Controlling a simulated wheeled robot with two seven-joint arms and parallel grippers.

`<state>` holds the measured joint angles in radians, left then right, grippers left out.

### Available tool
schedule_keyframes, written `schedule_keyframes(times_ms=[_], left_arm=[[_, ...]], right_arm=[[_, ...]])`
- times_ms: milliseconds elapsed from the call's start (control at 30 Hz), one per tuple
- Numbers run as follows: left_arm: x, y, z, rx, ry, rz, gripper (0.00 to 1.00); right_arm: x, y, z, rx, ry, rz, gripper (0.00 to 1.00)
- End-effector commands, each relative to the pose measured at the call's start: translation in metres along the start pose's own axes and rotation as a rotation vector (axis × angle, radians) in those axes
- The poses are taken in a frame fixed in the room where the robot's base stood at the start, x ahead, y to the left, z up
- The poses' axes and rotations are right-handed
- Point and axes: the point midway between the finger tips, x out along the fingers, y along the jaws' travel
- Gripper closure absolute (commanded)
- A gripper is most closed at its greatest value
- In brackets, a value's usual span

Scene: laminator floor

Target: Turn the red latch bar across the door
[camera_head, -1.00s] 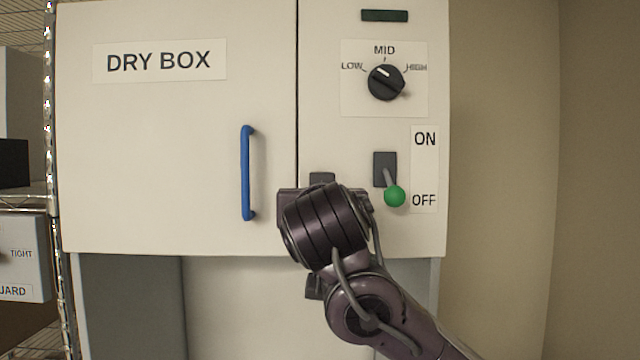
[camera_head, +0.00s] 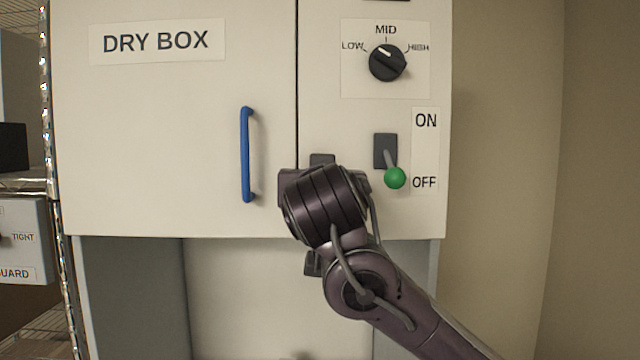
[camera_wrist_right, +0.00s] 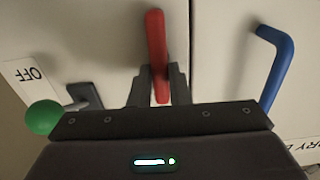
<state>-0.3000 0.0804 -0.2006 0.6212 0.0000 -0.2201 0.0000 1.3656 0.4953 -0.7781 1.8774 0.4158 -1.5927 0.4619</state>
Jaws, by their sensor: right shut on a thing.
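The red latch bar (camera_wrist_right: 155,45) shows in the right wrist view. It stands nearly parallel to the door seam, on the control-panel side of it. My right gripper (camera_wrist_right: 160,78) is shut on the bar, with one dark finger on each side. In the head view my right wrist (camera_head: 325,205) hides the bar and the fingers, low by the seam. The white door (camera_head: 170,150) is closed flush with the panel. Its blue handle (camera_head: 247,155) is left of my wrist and also shows in the wrist view (camera_wrist_right: 275,68). My left gripper is not in view.
Right of my wrist, the switch lever with a green knob (camera_head: 395,178) points down to OFF, close to my arm. A black dial (camera_head: 387,63) sits above it. A wire shelf post (camera_head: 55,200) stands at the left. A bare wall (camera_head: 510,180) is at the right.

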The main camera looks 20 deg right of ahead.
Motion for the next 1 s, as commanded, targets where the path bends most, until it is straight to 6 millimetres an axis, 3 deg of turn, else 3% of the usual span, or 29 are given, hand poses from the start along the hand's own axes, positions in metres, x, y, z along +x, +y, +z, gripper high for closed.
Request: schedule_keyframes(times_ms=[367,1000], left_arm=[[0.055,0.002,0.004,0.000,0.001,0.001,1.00],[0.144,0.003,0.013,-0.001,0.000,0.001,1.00]], right_arm=[[-0.001,0.002,0.008,0.227,0.001,-0.001,1.00],[-0.001,0.008,0.009,0.833,0.002,-0.001,1.00]])
